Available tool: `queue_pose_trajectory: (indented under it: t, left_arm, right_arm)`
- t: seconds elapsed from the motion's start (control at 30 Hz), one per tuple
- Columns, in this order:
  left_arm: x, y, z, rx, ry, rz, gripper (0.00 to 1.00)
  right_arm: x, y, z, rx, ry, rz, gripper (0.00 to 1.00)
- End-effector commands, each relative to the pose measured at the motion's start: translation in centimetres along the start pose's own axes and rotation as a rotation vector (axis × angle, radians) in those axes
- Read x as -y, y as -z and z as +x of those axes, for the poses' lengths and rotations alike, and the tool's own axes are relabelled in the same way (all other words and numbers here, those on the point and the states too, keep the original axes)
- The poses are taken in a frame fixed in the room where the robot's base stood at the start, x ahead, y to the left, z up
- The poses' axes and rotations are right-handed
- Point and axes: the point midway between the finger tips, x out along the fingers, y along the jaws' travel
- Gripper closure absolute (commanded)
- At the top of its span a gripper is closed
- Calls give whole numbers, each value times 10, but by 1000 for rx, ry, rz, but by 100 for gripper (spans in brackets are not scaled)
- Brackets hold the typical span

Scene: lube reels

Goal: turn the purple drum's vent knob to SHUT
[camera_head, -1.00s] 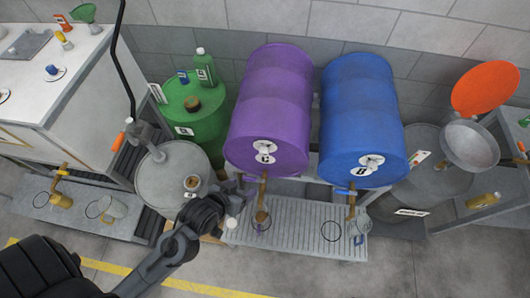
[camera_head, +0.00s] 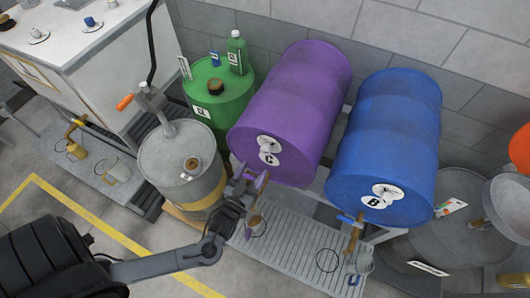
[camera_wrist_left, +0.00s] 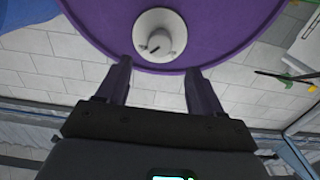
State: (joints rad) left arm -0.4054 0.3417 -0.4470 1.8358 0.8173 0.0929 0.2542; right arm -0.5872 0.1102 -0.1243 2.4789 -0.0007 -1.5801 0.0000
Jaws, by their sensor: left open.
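The purple drum (camera_head: 292,105) lies on its side on a rack, its round end facing the front. Its white vent knob (camera_head: 267,142) sits on that end, above a label with a letter C. In the left wrist view the vent knob (camera_wrist_left: 158,40) is a pale round plate with a raised grip and a small dark mark; I cannot read its setting. My left gripper (camera_head: 243,174) is just below and left of the knob in the head view. In the left wrist view its open, empty fingers (camera_wrist_left: 158,68) point at the drum's lower rim, the knob ahead between them.
A blue drum (camera_head: 385,140) lies to the right with a similar knob (camera_head: 382,193). A grey upright drum (camera_head: 178,155) and a green drum (camera_head: 218,92) stand left. A slatted tray (camera_head: 290,245) with small cups lies below the taps. Open floor is at the front left.

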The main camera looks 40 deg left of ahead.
Motion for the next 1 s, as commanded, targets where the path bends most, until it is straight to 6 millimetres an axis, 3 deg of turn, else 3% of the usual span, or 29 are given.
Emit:
queue_pose_trajectory:
  t: [0.3, 0.5, 0.7, 1.0]
  left_arm:
    - [0, 3, 53, -3, 0, 2, 33]
    - [0, 2, 77, -1, 1, 1, 33]
    - [0, 1, 89, 1, 0, 0, 33]
    - [0, 1, 90, 1, 0, -1, 33]
  right_arm:
    - [-3, 5, -10, -6, -6, 0, 57]
    - [-6, 6, -13, -6, -14, -9, 57]
    - [-6, 7, -14, -7, -16, -11, 57]
    - [-5, 7, -14, -7, -13, -7, 57]
